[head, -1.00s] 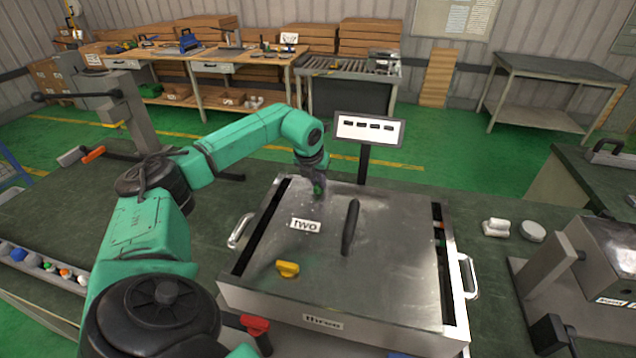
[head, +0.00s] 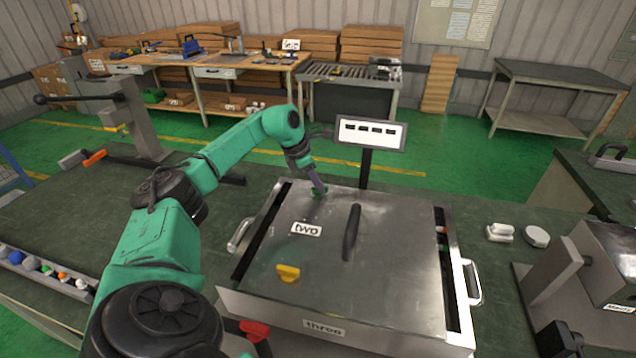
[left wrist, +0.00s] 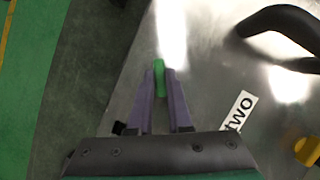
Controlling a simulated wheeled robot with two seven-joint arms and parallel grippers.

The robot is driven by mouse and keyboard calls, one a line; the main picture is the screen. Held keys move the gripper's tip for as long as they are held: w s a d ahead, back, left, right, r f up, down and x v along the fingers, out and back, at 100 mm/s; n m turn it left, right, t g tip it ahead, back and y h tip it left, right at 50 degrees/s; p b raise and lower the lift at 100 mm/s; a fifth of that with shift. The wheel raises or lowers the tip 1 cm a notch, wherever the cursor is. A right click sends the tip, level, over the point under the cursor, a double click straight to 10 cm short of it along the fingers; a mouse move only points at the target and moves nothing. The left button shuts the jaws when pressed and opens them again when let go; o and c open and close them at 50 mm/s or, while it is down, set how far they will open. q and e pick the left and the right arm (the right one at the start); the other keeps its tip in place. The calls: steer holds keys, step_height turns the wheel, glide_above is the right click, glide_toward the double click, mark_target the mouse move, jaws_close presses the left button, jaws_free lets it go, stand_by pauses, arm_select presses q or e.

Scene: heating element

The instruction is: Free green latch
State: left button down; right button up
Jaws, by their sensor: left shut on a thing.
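The green latch (left wrist: 159,70) sits on the metal lid (head: 390,240) near its far left corner. In the left wrist view it stands between the fingertips of my left gripper (left wrist: 160,80), which is shut on it. In the head view the left gripper (head: 319,188) reaches down to the latch, which is mostly hidden by the fingers. My right gripper is not in view.
A black handle (head: 352,232) rises from the middle of the lid. A screen on a post (head: 370,133) stands just behind the box. Metal side handles (head: 240,233) flank the box. White parts (head: 500,233) lie on the bench to the right.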

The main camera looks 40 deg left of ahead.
arm_select(q)
steer(key=m, duration=0.2)
steer(key=shift+w+r+m+g+h, duration=0.15)
steer(key=shift+m+g+h, duration=0.65)
steer(key=shift+m, duration=1.1)
steer(key=c, duration=0.8)
jaws_free()
steer(key=shift+c, duration=0.2)
